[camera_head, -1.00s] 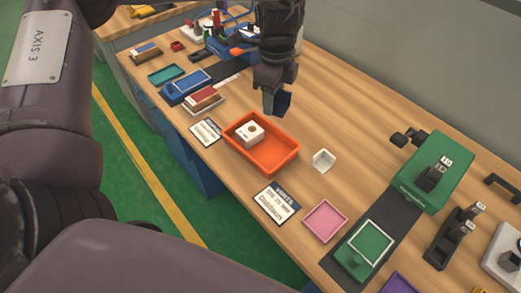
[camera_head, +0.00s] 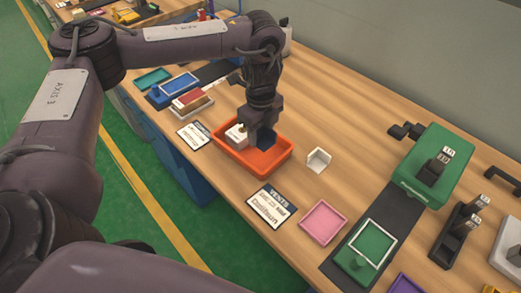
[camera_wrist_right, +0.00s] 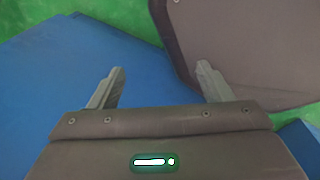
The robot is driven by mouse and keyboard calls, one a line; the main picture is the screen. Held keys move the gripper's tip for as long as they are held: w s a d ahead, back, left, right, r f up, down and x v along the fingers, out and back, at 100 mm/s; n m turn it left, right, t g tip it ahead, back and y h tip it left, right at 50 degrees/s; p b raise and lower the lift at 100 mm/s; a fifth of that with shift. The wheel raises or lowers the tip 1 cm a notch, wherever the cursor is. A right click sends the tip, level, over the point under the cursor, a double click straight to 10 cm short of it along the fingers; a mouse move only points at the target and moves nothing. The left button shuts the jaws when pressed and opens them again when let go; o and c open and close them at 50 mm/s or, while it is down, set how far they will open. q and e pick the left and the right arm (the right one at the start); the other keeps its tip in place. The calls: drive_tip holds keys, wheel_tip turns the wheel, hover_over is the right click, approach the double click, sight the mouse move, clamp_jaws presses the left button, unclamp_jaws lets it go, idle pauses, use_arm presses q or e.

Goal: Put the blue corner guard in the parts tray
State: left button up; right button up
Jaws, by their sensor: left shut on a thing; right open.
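The blue corner guard (camera_head: 266,138) is dark blue and held in my left gripper (camera_head: 257,129), which is shut on it. The gripper points down over the orange parts tray (camera_head: 262,165), and the guard is low, within the tray's outline. I cannot tell whether it touches the tray floor. A white block (camera_head: 236,137) with a round mark sits in the tray, just left of the gripper and partly hidden by it. My right gripper (camera_wrist_right: 160,85) is open and empty in the right wrist view, over a blue surface.
A white corner piece (camera_head: 318,159) stands on the wooden table right of the tray. Label cards (camera_head: 271,205) lie in front. Bare wood lies behind the tray.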

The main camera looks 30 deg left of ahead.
sight(261, 141)
use_arm(q)
wheel_tip(261, 141, down, 3)
drive_tip(key=shift+b, duration=0.3)
drive_tip(key=shift+f+b, duration=0.45)
drive_tip(key=shift+f, duration=1.1)
drive_tip(key=shift+f, duration=0.2)
drive_tip(key=o, duration=1)
drive_tip(key=shift+c, duration=0.2)
drive_tip(key=shift+r, duration=0.1)
